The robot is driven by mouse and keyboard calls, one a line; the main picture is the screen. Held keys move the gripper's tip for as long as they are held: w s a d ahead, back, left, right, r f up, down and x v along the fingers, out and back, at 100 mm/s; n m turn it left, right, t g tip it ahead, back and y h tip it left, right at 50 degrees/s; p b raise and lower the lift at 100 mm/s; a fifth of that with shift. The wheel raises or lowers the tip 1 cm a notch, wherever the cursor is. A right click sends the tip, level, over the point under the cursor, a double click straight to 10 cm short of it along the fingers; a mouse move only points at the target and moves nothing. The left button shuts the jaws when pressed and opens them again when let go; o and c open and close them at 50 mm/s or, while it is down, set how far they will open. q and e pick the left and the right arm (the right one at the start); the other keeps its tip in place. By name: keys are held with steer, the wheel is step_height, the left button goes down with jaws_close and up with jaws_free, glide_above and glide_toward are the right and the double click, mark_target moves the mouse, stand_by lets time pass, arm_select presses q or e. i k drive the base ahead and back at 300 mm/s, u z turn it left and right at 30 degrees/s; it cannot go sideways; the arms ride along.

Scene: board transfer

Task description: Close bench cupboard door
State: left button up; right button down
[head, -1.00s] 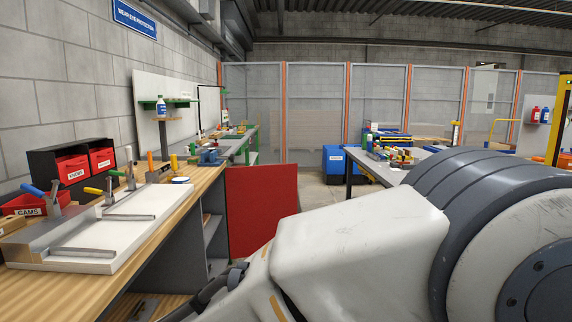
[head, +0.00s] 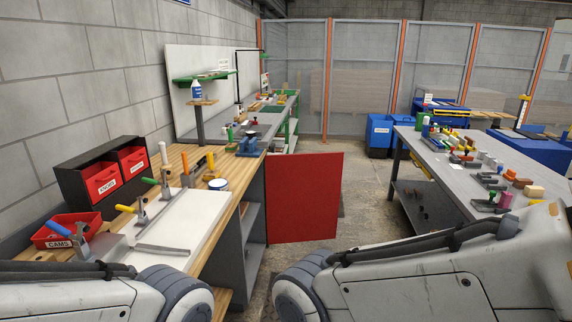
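The bench cupboard door is a flat red panel (head: 304,198). It stands open at the far end of the wooden bench (head: 232,186), swung out to the right into the aisle. The grey cupboard (head: 251,222) under the bench top is open, and its shelves show. My two arms come in at the bottom left and bottom right of the head view.
A white board (head: 180,222) with clamps lies on the bench, beside red bins (head: 102,182). A grey table (head: 450,179) with many small items stands at the right. The floor between the door and that table is free.

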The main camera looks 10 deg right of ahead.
mark_target(303, 191)
steer(key=z, duration=0.75)
steer(key=i, duration=3.6)
steer(key=u, duration=1)
steer(key=i, duration=0.5)
steer(key=u, duration=0.25)
